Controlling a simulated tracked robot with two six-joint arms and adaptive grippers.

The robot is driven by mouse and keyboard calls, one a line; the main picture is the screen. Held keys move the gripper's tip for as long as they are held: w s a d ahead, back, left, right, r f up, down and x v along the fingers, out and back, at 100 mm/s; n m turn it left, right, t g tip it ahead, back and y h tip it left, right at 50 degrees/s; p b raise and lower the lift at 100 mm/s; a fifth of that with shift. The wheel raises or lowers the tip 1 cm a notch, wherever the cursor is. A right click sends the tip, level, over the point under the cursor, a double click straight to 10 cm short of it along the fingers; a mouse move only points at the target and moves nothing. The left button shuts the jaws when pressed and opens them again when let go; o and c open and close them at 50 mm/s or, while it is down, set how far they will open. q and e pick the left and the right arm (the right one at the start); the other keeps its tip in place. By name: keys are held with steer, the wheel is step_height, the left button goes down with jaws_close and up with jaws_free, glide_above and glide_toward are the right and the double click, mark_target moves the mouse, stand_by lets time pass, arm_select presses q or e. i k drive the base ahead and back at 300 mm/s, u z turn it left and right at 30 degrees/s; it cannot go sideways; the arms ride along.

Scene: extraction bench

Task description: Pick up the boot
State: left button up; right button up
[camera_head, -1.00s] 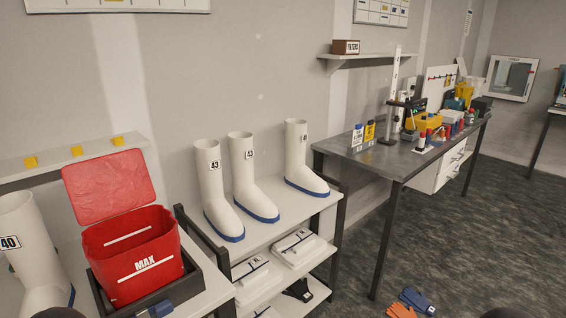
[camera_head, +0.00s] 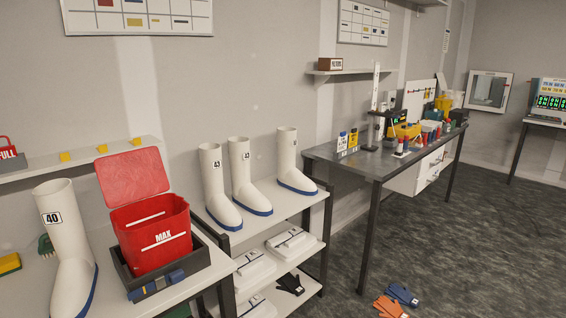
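Several white boots with blue soles stand upright. A boot marked 40 (camera_head: 65,245) stands on the near left table, left of the red bin. Two boots marked 43, one at the left (camera_head: 214,185) and one beside it (camera_head: 245,180), stand on the top of the shelf rack. Another boot (camera_head: 289,165) stands at the rack's right end; its label is too small to read. Neither of my grippers shows in the current view.
Folded white items (camera_head: 290,243) and a dark glove (camera_head: 290,285) lie on the lower shelves. A cluttered grey bench (camera_head: 375,165) stands right. Orange and blue gloves (camera_head: 397,300) lie on the floor.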

mark_target(289, 178)
steer(key=z, duration=0.1)
steer(key=i, duration=0.9)
steer(key=u, duration=1.05)
steer(key=i, duration=0.15)
steer(key=z, duration=3.05)
steer(key=i, duration=2.85)
